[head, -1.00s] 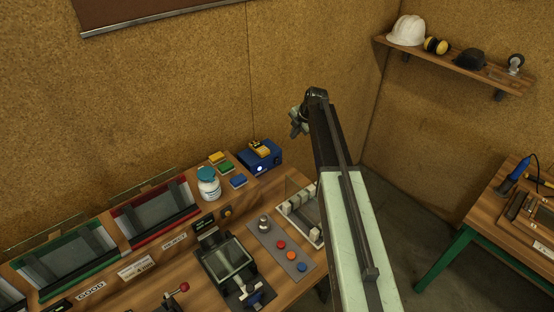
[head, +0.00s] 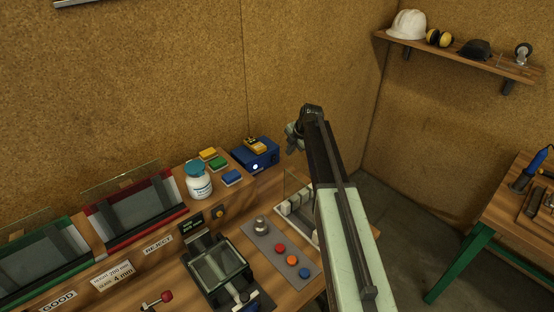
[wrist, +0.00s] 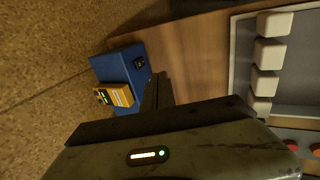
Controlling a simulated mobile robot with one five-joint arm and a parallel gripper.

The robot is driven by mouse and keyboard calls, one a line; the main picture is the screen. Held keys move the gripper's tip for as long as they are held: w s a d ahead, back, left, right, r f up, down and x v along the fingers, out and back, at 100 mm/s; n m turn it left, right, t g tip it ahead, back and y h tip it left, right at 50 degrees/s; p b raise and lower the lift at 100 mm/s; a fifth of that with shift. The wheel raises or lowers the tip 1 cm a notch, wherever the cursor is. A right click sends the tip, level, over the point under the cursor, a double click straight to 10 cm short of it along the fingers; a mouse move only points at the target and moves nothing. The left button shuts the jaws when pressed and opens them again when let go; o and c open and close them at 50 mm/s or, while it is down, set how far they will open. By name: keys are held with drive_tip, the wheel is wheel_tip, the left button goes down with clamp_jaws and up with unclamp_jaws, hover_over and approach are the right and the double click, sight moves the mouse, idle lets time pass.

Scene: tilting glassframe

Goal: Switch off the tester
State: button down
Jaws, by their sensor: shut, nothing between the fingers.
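A blue box (head: 262,152) with a yellow device (head: 255,145) on top stands at the back of the bench; a small white light shows on its front. I cannot tell for sure whether this is the tester. In the wrist view the blue box (wrist: 112,68) shows a small black fitting (wrist: 138,62), perhaps a switch, and the yellow device (wrist: 118,95). My gripper (head: 293,138) is in the air just right of the box in the head view. In the wrist view its shut, empty fingers (wrist: 158,92) point towards the bench, close beside the box in the picture.
A white bottle (head: 199,184) and coloured blocks (head: 219,163) stand left of the box. Glass sheets stand in the red-framed (head: 137,212) and green-framed racks.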

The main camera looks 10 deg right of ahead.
sight(274, 158)
drive_tip(key=b+x, duration=0.4)
drive_tip(key=x, duration=0.1)
drive_tip(key=b+x, duration=0.5)
drive_tip(key=shift+s+f, duration=0.15)
drive_tip(key=shift+s, duration=0.05)
drive_tip(key=w, duration=0.1)
drive_tip(key=w+a, duration=0.1)
drive_tip(key=w, duration=0.1)
drive_tip(key=shift+w+a+r, duration=0.2)
drive_tip(key=shift+a+r, duration=0.2)
drive_tip(key=shift+w+a, duration=0.1)
drive_tip(key=shift+a, duration=0.05)
